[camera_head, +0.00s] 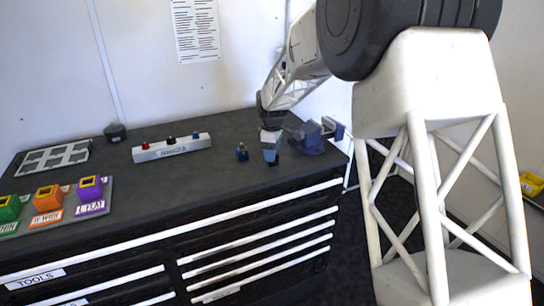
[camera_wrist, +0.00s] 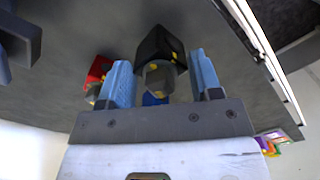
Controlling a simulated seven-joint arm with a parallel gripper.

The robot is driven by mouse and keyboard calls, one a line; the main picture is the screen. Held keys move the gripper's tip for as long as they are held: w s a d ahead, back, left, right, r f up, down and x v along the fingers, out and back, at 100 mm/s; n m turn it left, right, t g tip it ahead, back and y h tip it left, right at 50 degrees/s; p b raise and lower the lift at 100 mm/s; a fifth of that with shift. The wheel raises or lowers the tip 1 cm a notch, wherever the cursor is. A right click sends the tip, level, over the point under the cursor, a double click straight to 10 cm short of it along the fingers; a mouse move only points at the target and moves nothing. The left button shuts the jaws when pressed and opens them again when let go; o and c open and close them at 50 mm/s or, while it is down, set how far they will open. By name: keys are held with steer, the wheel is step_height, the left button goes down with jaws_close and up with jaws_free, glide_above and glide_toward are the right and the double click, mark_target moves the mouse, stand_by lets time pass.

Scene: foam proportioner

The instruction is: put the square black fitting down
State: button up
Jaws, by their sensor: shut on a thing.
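The square black fitting (camera_wrist: 160,45) is between my gripper's two blue fingers in the wrist view, with a grey round part and yellow marks facing the camera. My gripper (camera_wrist: 165,82) is shut on it. In the head view my gripper (camera_head: 270,152) points down over the right part of the dark bench, near its front edge. The black fitting (camera_head: 273,162) shows only as a small dark patch below the fingertips. I cannot tell whether it touches the bench top.
A red fitting (camera_wrist: 98,73) stands close beside one finger. A blue fitting (camera_head: 242,153) stands left of my gripper. A blue vise (camera_head: 312,138) is close on the right. A white bar (camera_head: 172,148) with coloured knobs lies further left. Bench (camera_head: 180,195) front-left of the gripper is clear.

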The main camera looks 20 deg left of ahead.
steer(key=shift+f, duration=0.95)
steer(key=shift+f, duration=0.15)
steer(key=o, duration=1.4)
steer(key=shift+c, duration=0.2)
step_height(320, 180, up, 12)
steer(key=shift+r, duration=0.15)
